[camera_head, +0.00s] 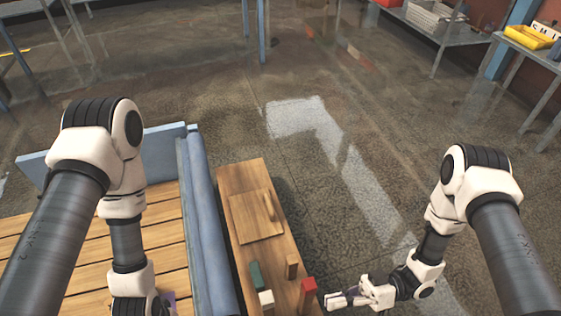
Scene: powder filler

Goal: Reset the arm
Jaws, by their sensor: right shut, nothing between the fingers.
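My right arm comes in from the right, and its gripper (345,299) is shut and empty at the bottom, just right of a narrow wooden bench. It points left, close to a red block (308,288) at the bench's right edge. Whether it touches the block I cannot tell. My left arm comes in from the left over the slatted wooden surface. Its wrist runs off the bottom edge, and its gripper is not visible.
The narrow wooden bench (236,180) holds a wooden board (254,222), a green block (256,274), a white block (266,298) and a brown block (292,265). A blue-framed slatted platform (198,195) stands to its left. Concrete floor is open beyond; shelves stand far back.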

